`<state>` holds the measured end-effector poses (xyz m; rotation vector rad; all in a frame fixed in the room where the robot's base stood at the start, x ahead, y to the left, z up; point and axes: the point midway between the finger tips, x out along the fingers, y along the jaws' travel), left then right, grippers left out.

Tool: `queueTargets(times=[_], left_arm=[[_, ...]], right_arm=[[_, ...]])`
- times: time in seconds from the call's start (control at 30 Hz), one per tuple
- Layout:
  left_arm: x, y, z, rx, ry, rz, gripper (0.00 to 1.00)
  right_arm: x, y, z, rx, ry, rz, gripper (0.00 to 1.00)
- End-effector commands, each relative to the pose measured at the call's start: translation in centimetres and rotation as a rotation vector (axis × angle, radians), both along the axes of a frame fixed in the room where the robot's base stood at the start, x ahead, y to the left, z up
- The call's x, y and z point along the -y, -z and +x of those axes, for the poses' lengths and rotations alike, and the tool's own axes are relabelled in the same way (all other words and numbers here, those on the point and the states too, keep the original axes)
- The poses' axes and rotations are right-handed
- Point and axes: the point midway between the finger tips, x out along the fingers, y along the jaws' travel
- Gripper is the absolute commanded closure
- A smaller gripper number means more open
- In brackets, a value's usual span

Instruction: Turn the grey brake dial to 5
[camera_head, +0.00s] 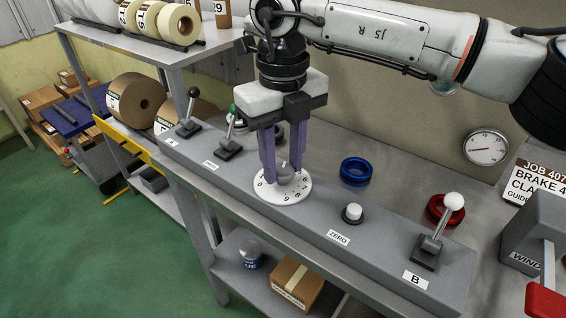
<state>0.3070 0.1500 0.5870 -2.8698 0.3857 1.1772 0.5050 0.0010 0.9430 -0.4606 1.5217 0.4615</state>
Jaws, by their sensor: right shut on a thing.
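The grey brake dial (285,176) is a small knob in the middle of a white round scale plate (265,190) on the grey control panel. Digits show around the plate's rim, but they are too small to read surely, and I cannot tell which one the dial points to. My right gripper (283,173) comes down from above with its purple fingers on either side of the dial, shut on it. The fingers and palm hide part of the dial and the plate's far side. My left gripper is not in view.
On the panel stand a black-knobbed lever (190,112), a green-knobbed lever (231,130), a white button (352,212) by the ZERO label and a white-knobbed lever (440,230) by label B. Blue (355,171) and red (438,209) rings lie behind. A job sign (540,178) stands far right.

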Motion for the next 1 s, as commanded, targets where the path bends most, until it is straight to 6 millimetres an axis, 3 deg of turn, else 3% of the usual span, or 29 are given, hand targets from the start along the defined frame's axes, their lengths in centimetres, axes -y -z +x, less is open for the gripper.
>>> queueTargets(times=[0.5, 1.0], left_arm=[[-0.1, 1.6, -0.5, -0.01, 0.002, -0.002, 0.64], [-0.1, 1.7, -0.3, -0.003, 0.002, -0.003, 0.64]], right_arm=[[0.0, 0.0, 0.1, 0.002, 0.462, 0.001, 0.9], [0.0, -0.1, 0.1, 0.003, 0.68, 0.002, 0.9]])
